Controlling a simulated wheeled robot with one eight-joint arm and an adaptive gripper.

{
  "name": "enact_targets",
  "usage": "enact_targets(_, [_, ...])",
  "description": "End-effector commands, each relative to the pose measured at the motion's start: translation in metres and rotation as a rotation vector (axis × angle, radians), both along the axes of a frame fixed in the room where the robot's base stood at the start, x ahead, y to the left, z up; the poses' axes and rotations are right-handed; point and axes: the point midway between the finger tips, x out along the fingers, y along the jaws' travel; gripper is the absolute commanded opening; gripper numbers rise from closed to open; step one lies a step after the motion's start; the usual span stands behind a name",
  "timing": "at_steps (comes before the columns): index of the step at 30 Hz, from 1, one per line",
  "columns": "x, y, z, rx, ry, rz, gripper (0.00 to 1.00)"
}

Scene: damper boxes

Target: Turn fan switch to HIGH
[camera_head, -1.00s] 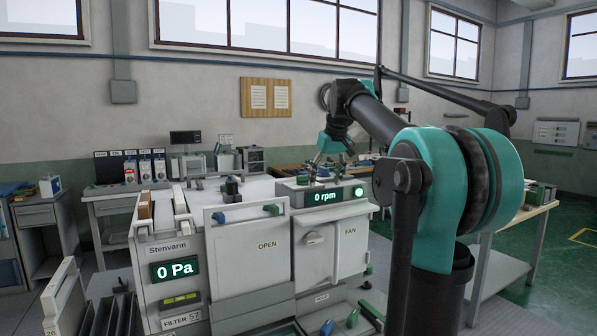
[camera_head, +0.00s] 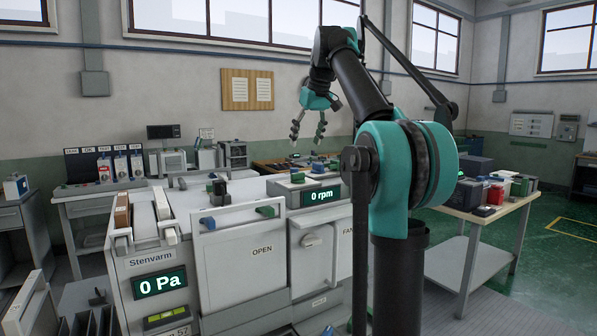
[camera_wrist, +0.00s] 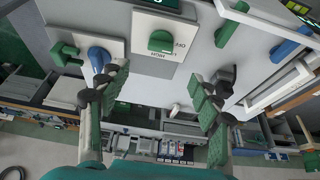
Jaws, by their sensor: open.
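The fan switch looks to be the green knob (camera_wrist: 162,42) on a white plate (camera_wrist: 140,22), with HIGH and OFF lettering beside it, in the wrist view. Which mark it points to I cannot tell. In the head view the fan unit's display (camera_head: 321,196) reads 0 rpm; the FAN door (camera_head: 344,250) is below it, partly hidden by my arm. My gripper (camera_head: 308,136) hangs above the unit's top with its fingers spread. In the wrist view my gripper (camera_wrist: 160,88) is open and empty, and the knob lies beyond the fingertips, apart from them.
A blue knob (camera_wrist: 98,60) and a green handle (camera_wrist: 65,53) sit left of the switch in the wrist view. The OPEN panel (camera_head: 243,254) and a Stenvarm display (camera_head: 160,284) reading 0 Pa are left of the fan unit. A table (camera_head: 468,214) with boxes stands right.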

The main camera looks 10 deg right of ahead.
Motion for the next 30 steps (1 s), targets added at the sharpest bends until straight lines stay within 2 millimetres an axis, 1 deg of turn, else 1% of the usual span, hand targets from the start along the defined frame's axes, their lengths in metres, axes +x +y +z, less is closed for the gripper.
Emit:
enact_targets(1, [0.003, 0.002, -0.01, 0.0, 0.0, 0.001, 0.64])
enact_targets(9, [0.022, 0.01, -0.059, 0.0, 0.0, 0.001, 0.64])
enact_targets(15, [0.034, 0.014, -0.09, 0.0, 0.0, 0.0, 0.64])
enact_targets(21, [0.041, 0.017, -0.107, 0.0, 0.0, 0.001, 0.64])
enact_targets(30, [0.042, 0.018, -0.111, 0.0, 0.0, 0.0, 0.64])
